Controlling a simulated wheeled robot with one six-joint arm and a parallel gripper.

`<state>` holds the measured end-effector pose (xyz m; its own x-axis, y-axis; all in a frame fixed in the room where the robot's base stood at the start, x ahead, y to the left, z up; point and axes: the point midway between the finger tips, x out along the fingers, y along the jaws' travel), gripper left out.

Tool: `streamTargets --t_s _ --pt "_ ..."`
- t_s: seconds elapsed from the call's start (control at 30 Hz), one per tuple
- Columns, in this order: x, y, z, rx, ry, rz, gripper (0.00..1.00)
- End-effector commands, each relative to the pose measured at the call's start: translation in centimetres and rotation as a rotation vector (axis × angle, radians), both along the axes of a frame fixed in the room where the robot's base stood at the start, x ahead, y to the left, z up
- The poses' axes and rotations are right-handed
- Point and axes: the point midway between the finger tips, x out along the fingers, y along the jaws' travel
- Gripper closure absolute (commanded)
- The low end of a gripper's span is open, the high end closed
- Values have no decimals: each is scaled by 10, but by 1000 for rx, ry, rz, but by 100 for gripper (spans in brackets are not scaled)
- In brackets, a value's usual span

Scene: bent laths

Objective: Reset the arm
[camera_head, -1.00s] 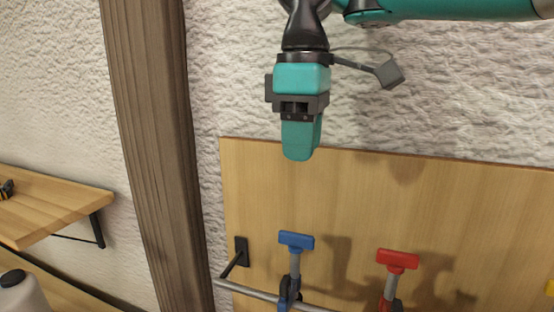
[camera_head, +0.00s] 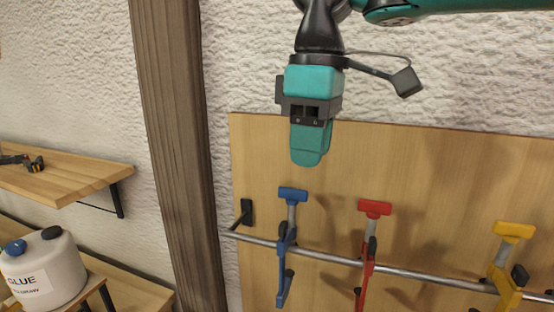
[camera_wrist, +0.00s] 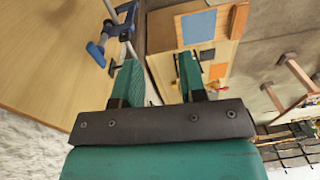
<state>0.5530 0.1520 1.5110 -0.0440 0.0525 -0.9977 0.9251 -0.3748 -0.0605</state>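My gripper (camera_head: 308,160) hangs in the upper middle of the head view, fingers pointing down, in front of the top of a wooden wall panel (camera_head: 460,160). In the wrist view the two teal fingers of my gripper (camera_wrist: 160,72) stand apart with nothing held between them. Below it in the head view a blue clamp (camera_head: 286,240) hangs on a metal rail (camera_head: 330,257). The blue clamp also shows at the upper left of the wrist view (camera_wrist: 97,52).
A red clamp (camera_head: 367,250) and a yellow clamp (camera_head: 505,265) hang farther right on the rail. A wooden post (camera_head: 178,150) stands left of the panel. A shelf (camera_head: 75,180) and a white glue container (camera_head: 45,275) are at the left.

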Motion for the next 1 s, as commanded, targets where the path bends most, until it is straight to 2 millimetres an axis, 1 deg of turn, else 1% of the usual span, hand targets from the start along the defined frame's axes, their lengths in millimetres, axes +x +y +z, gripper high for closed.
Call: streamTargets --t_s 0.03,0.17,0.27,0.37,0.47,0.57,0.6,0.7,0.8,0.9,1.0 --pt "-4 -3 -10 8 7 -13 62" --pt "-13 -12 -33 39 24 -55 62" --pt "-24 -21 -57 69 41 -99 62" --pt "-37 -32 -85 103 57 -153 62" --pt "-56 -45 -123 145 73 -223 62" --pt "-81 -63 -175 194 84 -319 62" --pt "-93 -70 -197 213 87 -360 62" --pt "-118 -86 -243 252 86 -451 62" --pt "-137 -97 -274 276 81 -515 62" --pt "-148 -104 -290 288 75 -553 62" --pt "-153 -106 -295 291 74 -565 62"
